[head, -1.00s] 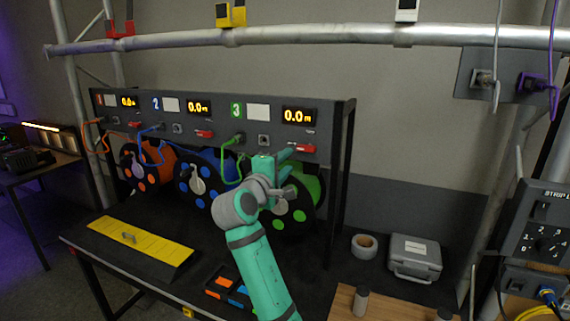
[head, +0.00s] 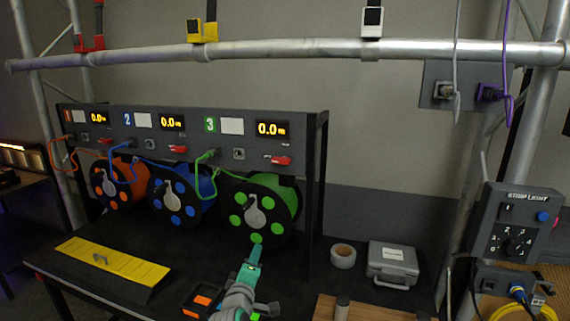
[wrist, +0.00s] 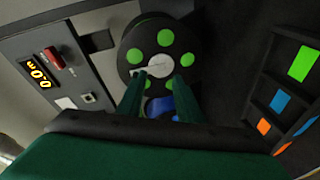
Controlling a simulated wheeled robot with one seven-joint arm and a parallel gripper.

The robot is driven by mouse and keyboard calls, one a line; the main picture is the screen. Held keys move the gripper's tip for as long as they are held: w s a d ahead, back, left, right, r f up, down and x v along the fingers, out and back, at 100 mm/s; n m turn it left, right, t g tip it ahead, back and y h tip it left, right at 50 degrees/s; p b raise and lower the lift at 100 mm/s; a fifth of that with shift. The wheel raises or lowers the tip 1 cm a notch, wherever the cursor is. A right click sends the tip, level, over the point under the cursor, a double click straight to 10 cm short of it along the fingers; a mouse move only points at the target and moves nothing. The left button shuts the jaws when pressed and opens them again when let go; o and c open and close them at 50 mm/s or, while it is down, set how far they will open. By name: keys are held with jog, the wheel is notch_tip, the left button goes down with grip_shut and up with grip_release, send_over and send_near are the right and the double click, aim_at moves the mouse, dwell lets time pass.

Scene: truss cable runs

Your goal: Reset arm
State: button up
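My arm is low at the bottom centre of the head view, with my gripper (head: 252,262) in front of the green cable reel (head: 258,207). In the wrist view, the two dark green fingers of my gripper (wrist: 158,88) stand apart with nothing held between them. Beyond them the green reel (wrist: 160,52) shows its black face, green dots and grey crank. Whether the fingertips touch the reel is hard to tell, but they look apart from it.
The reel rack (head: 185,130) also holds orange (head: 112,185) and blue (head: 180,190) reels. A yellow-topped ramp (head: 110,262) lies on the bench. A tape roll (head: 343,256) and grey case (head: 392,265) lie right. A horizontal truss pipe (head: 290,48) crosses above.

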jog(key=s+d+f+m+g+y, duration=0.15)
jog(key=s+f+m, duration=0.45)
jog(key=s+f, duration=1.9)
jog(key=s+d+r+m, duration=0.1)
jog(key=s+d+m, duration=0.1)
jog(key=s, duration=0.9)
jog(key=s+d+r+m, duration=0.2)
jog(key=s+d, duration=0.1)
jog(key=s, duration=0.7)
jog(key=s+d+r+m, duration=0.2)
jog(key=s+m, duration=0.1)
jog(key=s, duration=0.8)
jog(key=shift+s+d, duration=0.35)
jog(key=shift+d, duration=0.05)
